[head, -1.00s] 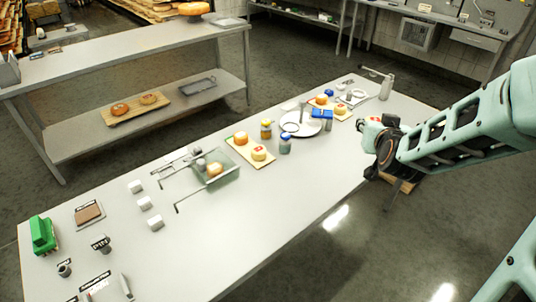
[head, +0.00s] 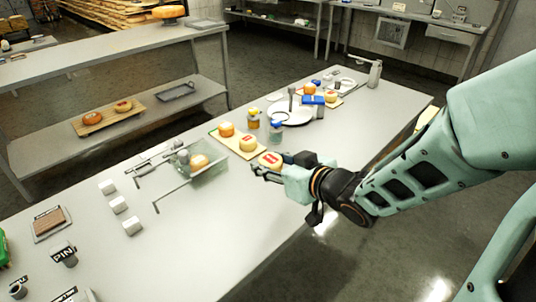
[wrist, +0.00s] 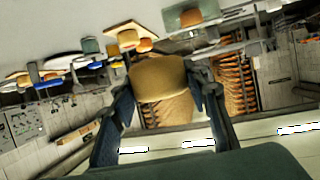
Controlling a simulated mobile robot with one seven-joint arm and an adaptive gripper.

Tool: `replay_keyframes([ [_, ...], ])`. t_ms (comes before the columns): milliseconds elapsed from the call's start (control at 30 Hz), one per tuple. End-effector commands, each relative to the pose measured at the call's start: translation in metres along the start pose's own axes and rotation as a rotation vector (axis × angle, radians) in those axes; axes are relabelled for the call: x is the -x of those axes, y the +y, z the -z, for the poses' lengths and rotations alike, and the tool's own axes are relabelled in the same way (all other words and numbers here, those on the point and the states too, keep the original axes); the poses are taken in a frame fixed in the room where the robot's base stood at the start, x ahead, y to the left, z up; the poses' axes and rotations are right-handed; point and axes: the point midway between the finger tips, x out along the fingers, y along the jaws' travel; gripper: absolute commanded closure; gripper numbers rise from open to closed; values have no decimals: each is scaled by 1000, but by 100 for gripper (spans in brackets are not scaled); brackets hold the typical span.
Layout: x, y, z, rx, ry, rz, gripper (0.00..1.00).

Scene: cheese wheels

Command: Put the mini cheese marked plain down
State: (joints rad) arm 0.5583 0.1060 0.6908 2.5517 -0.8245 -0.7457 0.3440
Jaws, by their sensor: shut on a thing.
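My gripper (head: 268,171) is shut on a small yellow mini cheese (head: 270,160) with a red label on top. The label's wording is too small to read. The gripper holds the cheese over the front part of the steel table, to the right of the glass tray. In the wrist view the cheese (wrist: 158,78) sits between the two dark fingers (wrist: 162,100), and its label is hidden there.
A glass tray (head: 212,172) holds another cheese. Jars (head: 276,133) and a white plate (head: 286,117) stand behind.

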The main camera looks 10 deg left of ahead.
Motion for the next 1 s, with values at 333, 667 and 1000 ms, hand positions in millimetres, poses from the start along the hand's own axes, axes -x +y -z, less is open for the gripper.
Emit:
replay_keyframes([
  [333,-70,-12,-10,4,5,22,85],
  [667,-143,-15,-32,5,1,19,85],
  [1000,-166,-15,-42,6,1,17,85],
])
